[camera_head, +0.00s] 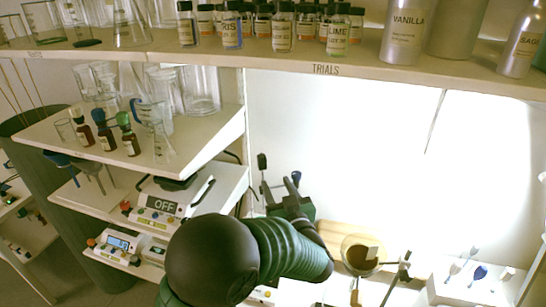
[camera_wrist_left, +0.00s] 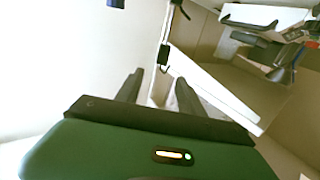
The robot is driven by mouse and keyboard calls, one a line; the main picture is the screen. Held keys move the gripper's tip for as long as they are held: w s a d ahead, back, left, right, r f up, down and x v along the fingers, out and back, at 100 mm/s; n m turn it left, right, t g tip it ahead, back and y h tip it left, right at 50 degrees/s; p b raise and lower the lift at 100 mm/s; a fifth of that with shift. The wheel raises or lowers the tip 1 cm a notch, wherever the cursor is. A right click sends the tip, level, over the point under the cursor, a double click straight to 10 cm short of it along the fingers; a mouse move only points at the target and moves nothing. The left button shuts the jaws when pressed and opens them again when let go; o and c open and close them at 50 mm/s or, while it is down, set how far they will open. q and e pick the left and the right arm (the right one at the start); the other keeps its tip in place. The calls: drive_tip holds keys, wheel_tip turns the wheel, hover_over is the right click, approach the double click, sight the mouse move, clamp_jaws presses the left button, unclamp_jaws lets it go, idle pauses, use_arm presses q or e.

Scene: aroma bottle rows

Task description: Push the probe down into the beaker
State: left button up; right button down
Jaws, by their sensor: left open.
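My left gripper (camera_head: 281,192) is in front of the pale back wall, right of the shelves, its green body partly hidden by my arm. In the left wrist view its two dark fingers (camera_wrist_left: 158,92) are apart with nothing clearly held between them. A thin upright rod with a black piece (camera_wrist_left: 164,54), possibly the probe, stands beyond the fingertips. A dark-tipped upright piece (camera_head: 262,161) shows beside the gripper in the head view. A round glass vessel (camera_head: 347,246) with brown contents stands on the bench; I cannot tell whether it is the beaker. My right gripper is not visible.
An upper shelf (camera_head: 327,69) with bottles crosses above my arm. Left shelves hold glassware, brown dropper bottles (camera_head: 107,140) and a device reading OFF (camera_head: 163,206). A white rack (camera_head: 463,291) with small tools is at lower right. The back wall area is open.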

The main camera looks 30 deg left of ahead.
sight(260, 155)
use_arm(q)
drive_tip(key=p+x, duration=0.3)
drive_tip(key=x, duration=1.2)
drive_tip(key=shift+w+a, duration=0.2)
drive_tip(key=shift+a, duration=0.1)
drive_tip(key=shift+w+a+f, duration=0.15)
drive_tip(key=shift+w+a, duration=0.15)
drive_tip(key=shift+a, duration=0.05)
drive_tip(key=shift+c, duration=0.8)
clamp_jaws()
